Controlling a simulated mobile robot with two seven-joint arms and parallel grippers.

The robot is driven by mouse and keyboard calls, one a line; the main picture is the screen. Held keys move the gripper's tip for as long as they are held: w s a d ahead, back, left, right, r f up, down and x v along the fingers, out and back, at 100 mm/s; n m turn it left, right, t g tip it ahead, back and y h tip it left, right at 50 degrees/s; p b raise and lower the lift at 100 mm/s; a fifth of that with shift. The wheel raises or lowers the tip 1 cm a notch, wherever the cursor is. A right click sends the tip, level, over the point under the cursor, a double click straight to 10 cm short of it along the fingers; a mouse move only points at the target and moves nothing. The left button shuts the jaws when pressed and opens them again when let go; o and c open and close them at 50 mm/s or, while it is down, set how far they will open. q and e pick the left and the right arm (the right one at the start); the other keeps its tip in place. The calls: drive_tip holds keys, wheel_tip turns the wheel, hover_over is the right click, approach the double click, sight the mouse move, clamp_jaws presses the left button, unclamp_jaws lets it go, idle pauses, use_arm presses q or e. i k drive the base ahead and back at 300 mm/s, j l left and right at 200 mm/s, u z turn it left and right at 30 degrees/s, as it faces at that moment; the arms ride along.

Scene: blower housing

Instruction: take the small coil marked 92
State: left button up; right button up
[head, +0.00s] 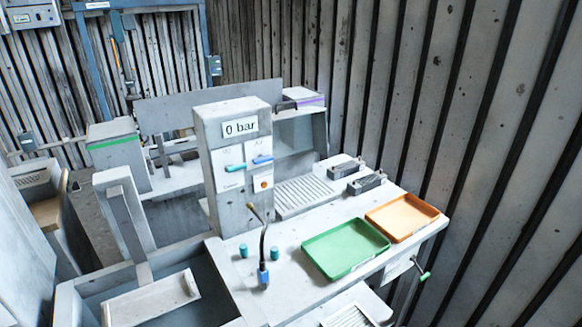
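I cannot make out a coil marked 92; no such number is legible in the head view. Two small teal cylinders (275,254) stand upright on the light grey bench (310,284), left of the green tray, but I cannot tell whether they are coils. Two dark grey blocks (367,183) sit at the back right of the bench. Neither of my grippers is in view.
A green tray (345,272) and an orange tray (430,211) look empty. A grey column (208,135) reads "0 bar". A bent hose with a blue base (263,277) rises in front. A green-tipped crank (424,275) juts from the bench front. A slatted plate (297,195) lies behind.

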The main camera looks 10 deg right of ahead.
sight(341, 171)
drive_tip(key=i+l+u, duration=0.1)
drive_tip(key=l+u, duration=0.45)
drive_tip(key=u, duration=0.15)
drive_tip(key=l+u, duration=0.5)
drive_tip(key=l, duration=0.35)
drive_tip(key=k+l+u, duration=0.15)
drive_tip(key=l, duration=0.85)
drive_tip(key=k+l, duration=0.15)
drive_tip(key=l, duration=0.35)
